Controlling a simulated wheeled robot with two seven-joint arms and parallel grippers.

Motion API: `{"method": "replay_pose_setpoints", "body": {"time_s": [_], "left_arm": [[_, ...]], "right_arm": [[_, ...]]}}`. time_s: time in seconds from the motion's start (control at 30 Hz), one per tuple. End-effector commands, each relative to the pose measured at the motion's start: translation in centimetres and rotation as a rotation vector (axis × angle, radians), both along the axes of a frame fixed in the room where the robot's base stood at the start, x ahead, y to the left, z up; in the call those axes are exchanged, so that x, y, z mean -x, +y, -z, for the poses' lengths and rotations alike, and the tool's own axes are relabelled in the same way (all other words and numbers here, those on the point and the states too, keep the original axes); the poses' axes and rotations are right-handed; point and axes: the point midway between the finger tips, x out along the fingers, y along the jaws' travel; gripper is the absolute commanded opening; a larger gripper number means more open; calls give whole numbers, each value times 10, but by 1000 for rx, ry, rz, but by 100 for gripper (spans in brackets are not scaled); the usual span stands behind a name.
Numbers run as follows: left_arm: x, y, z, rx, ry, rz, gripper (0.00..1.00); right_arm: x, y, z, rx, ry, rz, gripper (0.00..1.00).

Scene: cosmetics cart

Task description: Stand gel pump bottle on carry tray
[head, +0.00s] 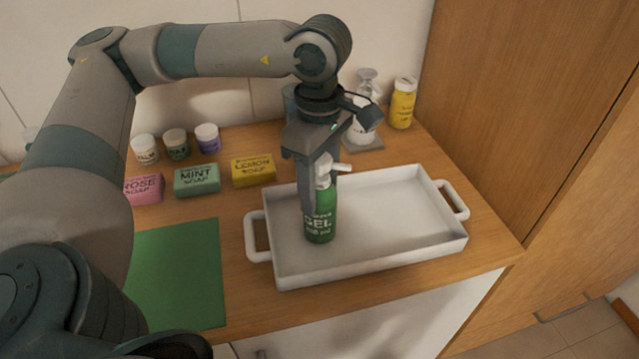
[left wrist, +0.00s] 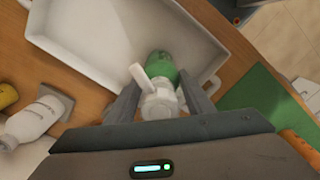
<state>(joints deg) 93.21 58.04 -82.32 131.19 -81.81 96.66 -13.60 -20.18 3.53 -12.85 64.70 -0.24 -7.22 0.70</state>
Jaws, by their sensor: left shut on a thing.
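The gel pump bottle (head: 321,217) is green with a white pump head. It is upright over the left part of the white carry tray (head: 400,255), within its walls. I cannot tell for sure whether its base touches the tray floor. My left gripper (head: 318,190) comes down from above and is shut on the bottle near its top. In the left wrist view the white pump head and green shoulder of the bottle (left wrist: 162,68) show between the two fingers (left wrist: 160,100). The tray (left wrist: 85,75) shows beyond them. My right gripper is not in view.
Soap boxes, rose (head: 143,190), mint (head: 197,179) and lemon (head: 253,171), stand left of the tray, with small jars (head: 176,144) behind. A yellow bottle (head: 402,104) and a white bottle (head: 362,128) stand behind the tray. A green mat (head: 178,275) lies left. The tray's right part is empty.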

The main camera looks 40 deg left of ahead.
Motion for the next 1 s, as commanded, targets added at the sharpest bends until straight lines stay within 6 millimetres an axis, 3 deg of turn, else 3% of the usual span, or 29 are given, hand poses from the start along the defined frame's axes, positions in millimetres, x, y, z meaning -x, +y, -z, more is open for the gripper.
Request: {"method": "replay_pose_setpoints", "body": {"time_s": [0.03, 0.07, 0.13, 0.67, 1.0], "left_arm": [[0, 0, 1, 0, -1, 0, 2], [0, 0, 1, 0, 0, 0, 52], [0, 0, 1, 0, 0, 0, 66], [-1, 0, -5, 0, -2, 0, 66], [-1, -1, -56, 2, -4, 1, 66]], "right_arm": [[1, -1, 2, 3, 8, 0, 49], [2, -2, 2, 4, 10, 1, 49], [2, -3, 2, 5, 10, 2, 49], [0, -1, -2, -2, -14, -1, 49], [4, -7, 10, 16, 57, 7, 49]]}}
